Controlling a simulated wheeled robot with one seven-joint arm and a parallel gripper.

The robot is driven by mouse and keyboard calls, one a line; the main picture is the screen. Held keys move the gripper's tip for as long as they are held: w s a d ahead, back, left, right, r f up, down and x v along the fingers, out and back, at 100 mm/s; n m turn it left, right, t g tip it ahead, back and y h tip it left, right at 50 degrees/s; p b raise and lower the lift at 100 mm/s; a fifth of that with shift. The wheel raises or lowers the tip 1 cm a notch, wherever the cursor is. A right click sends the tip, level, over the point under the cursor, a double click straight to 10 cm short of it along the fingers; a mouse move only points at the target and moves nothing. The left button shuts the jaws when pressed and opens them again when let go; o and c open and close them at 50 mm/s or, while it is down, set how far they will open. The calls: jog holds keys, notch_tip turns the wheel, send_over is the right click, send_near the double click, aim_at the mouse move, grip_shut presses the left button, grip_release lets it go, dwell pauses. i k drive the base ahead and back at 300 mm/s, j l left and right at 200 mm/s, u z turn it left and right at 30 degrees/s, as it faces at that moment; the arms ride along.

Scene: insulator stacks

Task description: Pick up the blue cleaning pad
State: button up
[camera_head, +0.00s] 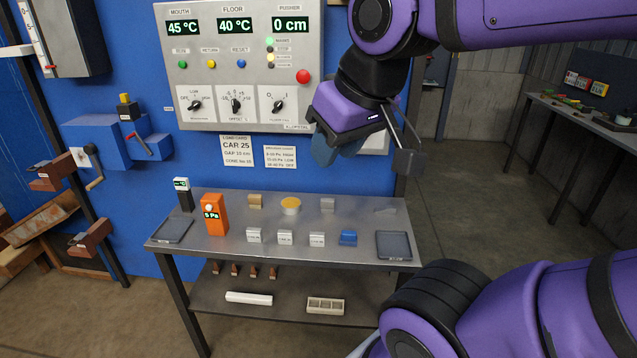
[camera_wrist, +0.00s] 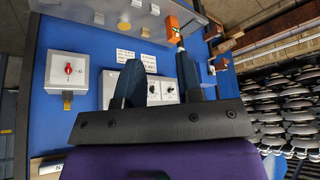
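The blue cleaning pad (camera_head: 348,238) is a small blue block on the front right of the grey metal table (camera_head: 230,236), just left of the dark right-hand tray. I cannot make out the pad in the wrist view. My gripper (camera_head: 337,149) is raised well above the back of the table, in front of the control panel, apart from the pad. In the wrist view my gripper (camera_wrist: 159,76) shows its two dark blue fingers spread, with nothing between them.
White labelled blocks (camera_head: 285,238) stand in a row left of the pad. A dark tray (camera_head: 394,245) lies to its right. Behind stand a yellow-topped round container (camera_head: 290,205) and a grey block (camera_head: 327,204). An orange meter (camera_head: 214,215) stands left. The control panel (camera_head: 240,62) rises behind.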

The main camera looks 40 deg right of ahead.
aim_at(348, 238)
jog(key=l+u, duration=0.1)
jog(key=l, duration=0.3)
jog(key=k+l, duration=0.15)
jog(key=l, duration=0.3)
jog(key=l+u, duration=0.15)
jog(key=l, duration=0.25)
jog(key=k, duration=0.05)
